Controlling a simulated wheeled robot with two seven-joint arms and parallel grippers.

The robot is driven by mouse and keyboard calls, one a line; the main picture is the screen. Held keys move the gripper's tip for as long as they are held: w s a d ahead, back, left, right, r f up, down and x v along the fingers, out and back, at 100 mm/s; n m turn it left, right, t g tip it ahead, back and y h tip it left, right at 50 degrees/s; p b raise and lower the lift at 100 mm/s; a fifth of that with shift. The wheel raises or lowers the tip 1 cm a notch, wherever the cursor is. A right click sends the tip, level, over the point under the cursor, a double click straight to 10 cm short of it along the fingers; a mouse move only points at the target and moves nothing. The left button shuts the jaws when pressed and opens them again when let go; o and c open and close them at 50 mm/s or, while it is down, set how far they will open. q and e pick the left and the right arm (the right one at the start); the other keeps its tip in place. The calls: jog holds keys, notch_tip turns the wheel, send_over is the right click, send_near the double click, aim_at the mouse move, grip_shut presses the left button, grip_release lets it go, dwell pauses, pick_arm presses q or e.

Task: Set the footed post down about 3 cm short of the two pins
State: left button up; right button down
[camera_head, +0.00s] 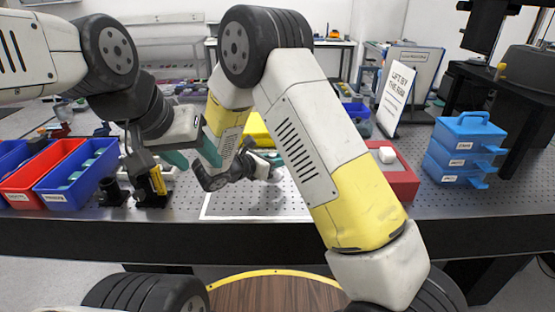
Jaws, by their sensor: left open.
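My left gripper (192,155) is over the left part of the perforated bench, with its two teal-padded fingers apart and nothing seen between them. A dark post with a foot and a yellow patch (157,181) stands on the bench just left of and below these fingers. I cannot be sure that it is the footed post. My right arm crosses the middle of the view. Its dark gripper parts (240,172) are low over the bench, and their opening cannot be made out. I cannot make out the two pins.
Blue and red bins (42,177) stand at the left, with a small black stand (111,191) beside them. A white outline (255,218) marks the bench's middle. A red box (397,180) and blue stacked cases (463,150) stand right. Bare bench lies along the front right.

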notch_tip(320, 180, up, 5)
jog(key=shift+r, duration=0.2)
jog(key=w+d+r+n+t+y, duration=0.2)
jog(key=d+r, duration=0.1)
jog(key=d, duration=0.6)
jog(key=s+d+f+n+t+y, duration=0.1)
jog(key=s+d+f+n+y, duration=0.1)
jog(key=s+d+n+y, duration=0.1)
jog(key=shift+d+f+n+t+y, duration=0.35)
jog(key=shift+d+y, duration=0.25)
jog(key=shift+d, duration=0.65)
jog(key=shift+f, duration=0.1)
